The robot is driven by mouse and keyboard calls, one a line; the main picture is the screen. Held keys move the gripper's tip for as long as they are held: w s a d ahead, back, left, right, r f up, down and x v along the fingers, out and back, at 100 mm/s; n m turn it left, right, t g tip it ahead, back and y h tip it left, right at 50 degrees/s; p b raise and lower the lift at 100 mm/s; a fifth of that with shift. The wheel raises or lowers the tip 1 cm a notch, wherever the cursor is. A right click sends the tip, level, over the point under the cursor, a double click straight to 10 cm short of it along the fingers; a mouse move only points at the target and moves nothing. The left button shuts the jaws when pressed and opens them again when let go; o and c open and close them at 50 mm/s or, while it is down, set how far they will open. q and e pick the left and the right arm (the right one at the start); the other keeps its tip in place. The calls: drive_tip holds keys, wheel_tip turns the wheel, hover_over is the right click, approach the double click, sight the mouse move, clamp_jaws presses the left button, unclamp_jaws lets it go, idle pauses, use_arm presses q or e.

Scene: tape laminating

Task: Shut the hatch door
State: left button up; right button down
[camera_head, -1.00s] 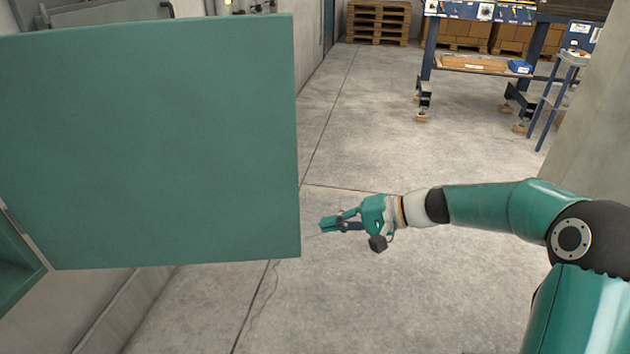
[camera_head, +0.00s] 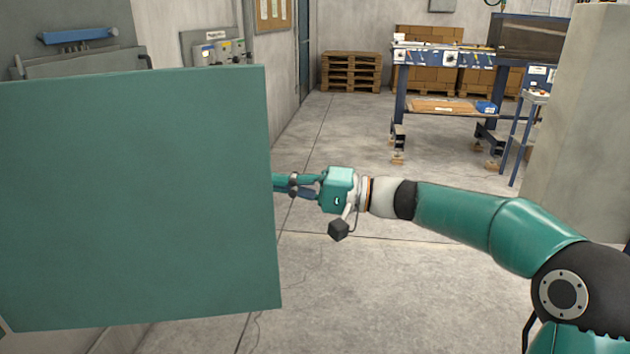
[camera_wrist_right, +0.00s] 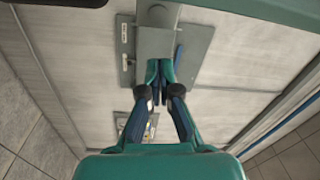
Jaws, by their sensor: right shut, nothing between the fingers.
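The hatch door (camera_head: 135,200) is a flat teal panel filling the left of the head view. It stands open, swung out from the wall. My right gripper (camera_head: 276,186) reaches in from the right at the door's right edge, with its fingers pointing left. The fingertips meet the edge in the picture; whether they touch it or sit behind it, I cannot tell. In the right wrist view the right gripper (camera_wrist_right: 158,82) has its fingers together with nothing between them. The hatch opening is hidden behind the door. My left gripper is in neither view.
A grey wall runs along the left with a control box (camera_head: 218,50). A workbench (camera_head: 445,108) and wooden pallets (camera_head: 350,72) stand at the back. A concrete pillar (camera_head: 578,120) is at the right. The floor (camera_head: 350,280) between is clear.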

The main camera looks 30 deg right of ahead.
drive_tip(key=shift+s+a+f, duration=0.15)
drive_tip(key=shift+s+f, duration=0.05)
drive_tip(key=shift+s, duration=0.75)
drive_tip(key=shift+s+a+f, duration=0.15)
drive_tip(key=shift+s, duration=0.75)
